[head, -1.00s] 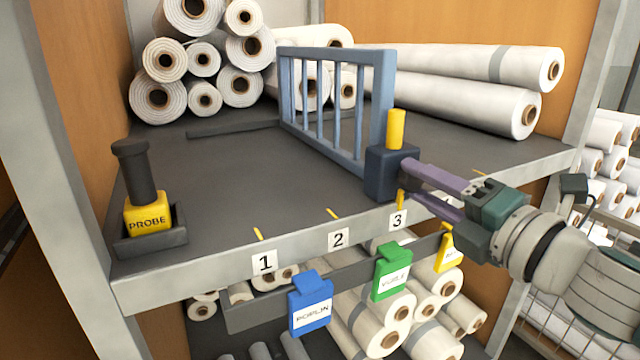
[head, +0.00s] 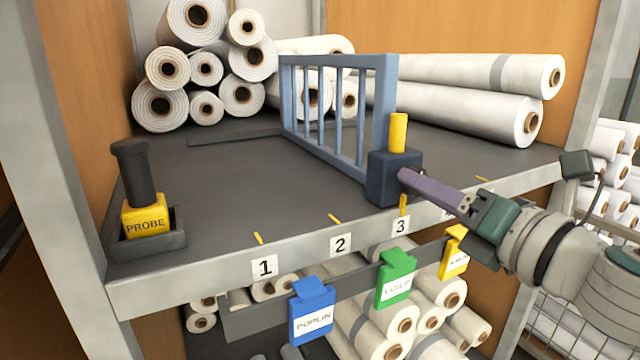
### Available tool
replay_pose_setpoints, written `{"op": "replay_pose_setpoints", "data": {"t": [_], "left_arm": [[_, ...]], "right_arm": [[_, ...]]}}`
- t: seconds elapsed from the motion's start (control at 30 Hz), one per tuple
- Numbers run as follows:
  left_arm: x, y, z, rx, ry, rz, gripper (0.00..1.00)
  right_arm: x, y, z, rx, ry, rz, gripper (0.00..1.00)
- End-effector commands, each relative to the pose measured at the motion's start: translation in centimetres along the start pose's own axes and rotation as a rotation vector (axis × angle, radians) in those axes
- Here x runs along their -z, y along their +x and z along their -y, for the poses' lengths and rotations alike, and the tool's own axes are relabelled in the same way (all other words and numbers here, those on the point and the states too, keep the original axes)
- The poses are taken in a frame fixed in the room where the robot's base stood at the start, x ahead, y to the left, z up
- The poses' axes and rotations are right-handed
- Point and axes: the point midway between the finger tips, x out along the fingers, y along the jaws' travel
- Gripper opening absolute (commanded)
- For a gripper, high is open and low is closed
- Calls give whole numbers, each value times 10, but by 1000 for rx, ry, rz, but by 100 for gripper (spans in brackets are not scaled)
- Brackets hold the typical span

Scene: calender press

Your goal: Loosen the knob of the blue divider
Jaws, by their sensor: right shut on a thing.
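The blue divider (head: 388,100) is a barred frame standing upright on the dark shelf. A dark navy block (head: 385,182) is at its front end, by the shelf's front edge, with a yellow peg (head: 398,133) upright on top. A yellow pointer below the block lines up with the 3 label (head: 401,226). My right gripper (head: 407,178) reaches in from the right, its purple fingers at the front right of the block. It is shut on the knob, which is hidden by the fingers. My left gripper is not in view.
A yellow PROBE tool (head: 146,215) stands in a dark holder at the shelf's left. Blue (head: 312,310), green (head: 396,279) and yellow (head: 454,255) tags hang on a rail below. White rolls lie behind the divider. The shelf's middle is clear.

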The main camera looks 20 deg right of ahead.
Motion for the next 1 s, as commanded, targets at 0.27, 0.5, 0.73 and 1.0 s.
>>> {"op": "replay_pose_setpoints", "data": {"t": [0.27,0.5,0.73,1.0], "left_arm": [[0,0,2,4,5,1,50],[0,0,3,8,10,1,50],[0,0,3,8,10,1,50],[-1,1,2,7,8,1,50]], "right_arm": [[0,0,0,-1,-7,0,0],[0,0,0,-1,-5,0,69],[0,0,0,0,-4,0,76],[2,-16,1,1,-2,-3,76]]}}
